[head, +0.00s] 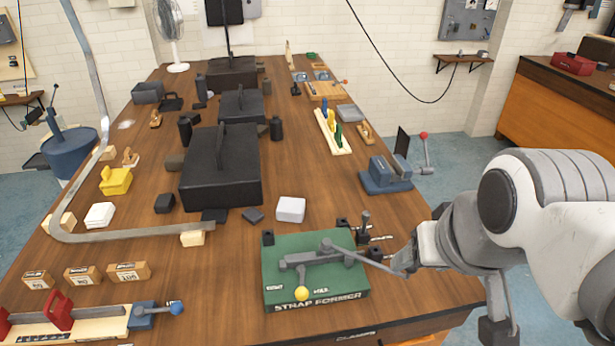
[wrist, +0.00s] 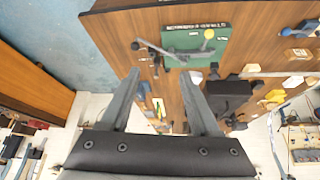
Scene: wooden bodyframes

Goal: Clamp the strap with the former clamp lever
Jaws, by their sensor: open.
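The green strap former (head: 345,293) lies on the near part of the bench, with a grey arm (head: 318,257) across its top and a yellow ball knob (head: 302,293) at its front edge. The former also shows in the wrist view (wrist: 188,42). A small dark upright lever (head: 364,224) stands behind its right corner; I cannot tell which lever is the clamp lever. My gripper (wrist: 159,72) is open and empty, at the former's right side in the head view. A long grey metal strip (head: 130,237), likely the strap, bends along the bench's left side, apart from my gripper.
A white block (head: 291,209) and a large black case (head: 221,175) stand behind the former. A blue-grey vise (head: 385,178) stands near the right edge.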

